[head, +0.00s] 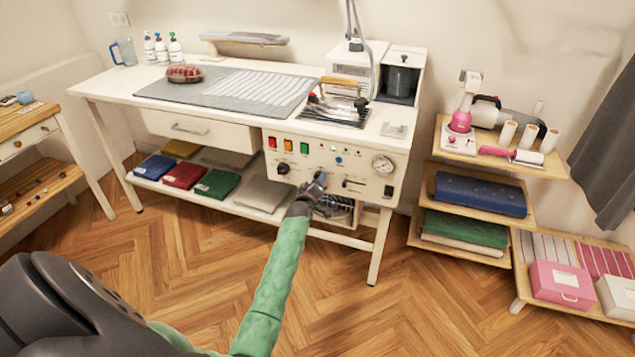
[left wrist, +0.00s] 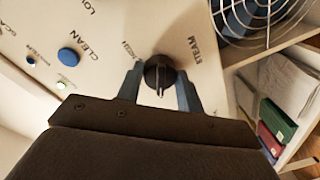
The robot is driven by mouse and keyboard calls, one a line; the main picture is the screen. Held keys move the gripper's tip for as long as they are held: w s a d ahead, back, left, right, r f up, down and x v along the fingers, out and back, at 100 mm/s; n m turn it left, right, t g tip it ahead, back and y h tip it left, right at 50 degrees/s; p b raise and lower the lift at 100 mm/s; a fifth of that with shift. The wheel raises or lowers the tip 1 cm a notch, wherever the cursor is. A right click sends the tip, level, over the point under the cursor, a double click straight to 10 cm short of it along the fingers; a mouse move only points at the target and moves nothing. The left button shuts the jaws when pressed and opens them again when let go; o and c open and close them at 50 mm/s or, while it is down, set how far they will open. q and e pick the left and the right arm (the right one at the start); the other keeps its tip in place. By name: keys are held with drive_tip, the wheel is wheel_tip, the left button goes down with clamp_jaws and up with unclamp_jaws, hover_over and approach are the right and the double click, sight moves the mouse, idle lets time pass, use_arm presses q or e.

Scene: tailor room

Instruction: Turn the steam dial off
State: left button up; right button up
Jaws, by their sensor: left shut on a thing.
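The steam dial (left wrist: 158,70) is a round black knob on the cream control panel (head: 345,170) of the ironing station. In the left wrist view the word STEAM is printed to its right, with HIGH to its left. My left gripper (head: 319,184) reaches the panel's lower middle and covers the dial in the head view. In the left wrist view my left gripper (left wrist: 160,88) has one finger on each side of the dial and is shut on it. The dial's ridge runs roughly up and down in that picture. Its exact setting is unclear. My right gripper is in neither view.
The panel also has coloured switches (head: 288,145), another black knob (head: 283,169) and a pressure gauge (head: 383,165). A wire-guarded fan (left wrist: 245,18) sits close beside the dial. A shelf with folded cloths (head: 184,175) is below the table (head: 110,85). The floor in front is clear.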

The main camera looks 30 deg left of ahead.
use_arm(q)
drive_tip(key=o, duration=1)
drive_tip(key=shift+s, duration=0.15)
drive_tip(key=shift+b+v, duration=0.35)
drive_tip(key=shift+v, duration=3.4)
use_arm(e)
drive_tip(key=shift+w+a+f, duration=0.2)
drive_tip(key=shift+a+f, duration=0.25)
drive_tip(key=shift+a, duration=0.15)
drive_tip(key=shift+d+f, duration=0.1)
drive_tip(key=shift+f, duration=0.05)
